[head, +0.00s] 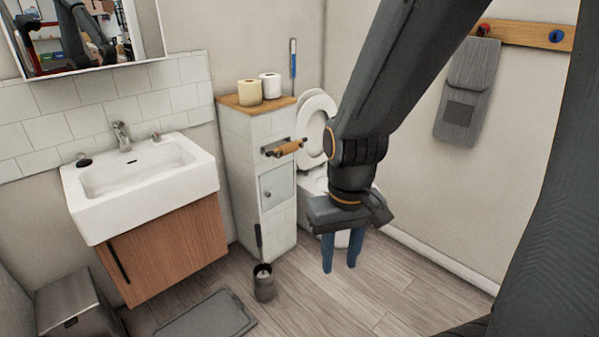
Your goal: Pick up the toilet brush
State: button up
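A dark cylindrical holder (264,287) stands on the floor in front of the tiled cabinet, with something pale at its top. A dark upright handle (258,240) shows just above it and looks like the toilet brush's handle; I cannot tell whether the two join. My gripper (340,268) points down with two blue fingers apart and nothing visible between them. It appears to the right of the holder and higher in the picture, in front of the toilet (317,185). My arm and gripper hide part of the toilet.
The tiled cabinet (243,165) carries two paper rolls and a roll holder (285,149). A blue-and-white stick (293,58) is behind it. The sink (140,180) and wooden vanity (165,250) are left. A bin (75,305) and grey mat (208,318) lie near. Floor at right is clear.

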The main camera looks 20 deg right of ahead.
aim_at(263, 273)
jog(key=k, duration=0.5)
jog(key=u, duration=0.75)
jog(key=i, duration=1.75)
jog(key=z, duration=0.45)
